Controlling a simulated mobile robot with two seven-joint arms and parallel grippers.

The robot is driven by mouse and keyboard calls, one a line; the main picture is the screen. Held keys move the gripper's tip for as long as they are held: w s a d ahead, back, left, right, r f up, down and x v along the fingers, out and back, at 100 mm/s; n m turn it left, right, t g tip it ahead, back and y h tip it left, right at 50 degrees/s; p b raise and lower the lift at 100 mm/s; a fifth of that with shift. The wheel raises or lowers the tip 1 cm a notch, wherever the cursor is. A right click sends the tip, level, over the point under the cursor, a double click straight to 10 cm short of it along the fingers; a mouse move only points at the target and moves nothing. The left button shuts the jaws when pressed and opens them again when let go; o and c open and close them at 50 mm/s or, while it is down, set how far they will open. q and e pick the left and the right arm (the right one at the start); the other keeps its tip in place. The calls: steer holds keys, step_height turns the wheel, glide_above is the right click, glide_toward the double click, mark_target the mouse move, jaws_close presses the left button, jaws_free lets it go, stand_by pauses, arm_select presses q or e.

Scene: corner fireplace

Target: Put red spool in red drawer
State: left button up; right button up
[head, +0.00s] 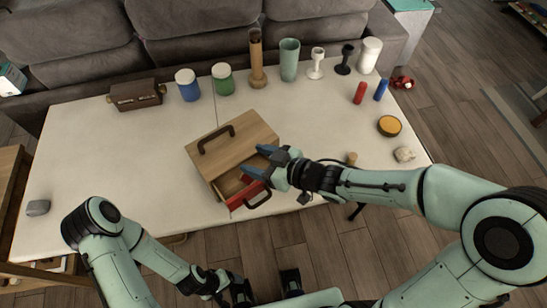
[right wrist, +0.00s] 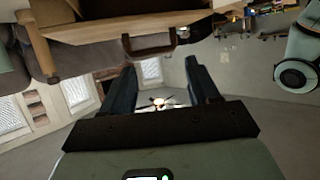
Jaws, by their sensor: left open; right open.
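A small red upright cylinder, which looks like the red spool (head: 360,93), stands at the right of the table beside a blue one. The red-fronted drawer (head: 240,196) is pulled partly out of the wooden box (head: 232,146). Its dark handle (head: 258,200) faces the near table edge. My right gripper (head: 252,160) is open at the right side of the box, over the drawer's opening. It hides part of the drawer inside. In the right wrist view, nothing is between its fingers (right wrist: 160,66). My left gripper (head: 265,288) is open and low, in front of the table, away from the box.
A blue cylinder (head: 381,89), yellow-topped disc (head: 389,126) and pale lump (head: 404,154) are at the right. Blue and green jars, a tall wooden mill, a green cup (head: 289,60) and goblets line the back. The table's left front is mostly clear.

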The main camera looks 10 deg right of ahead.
arm_select(q)
steer(key=shift+w+r+p, duration=0.25)
steer(key=shift+r, duration=0.2)
steer(key=shift+w+r+p, duration=0.2)
steer(key=shift+r+p, duration=0.05)
steer(key=shift+r, duration=0.2)
arm_select(e)
steer(key=v, duration=0.5)
steer(key=shift+d, duration=0.1)
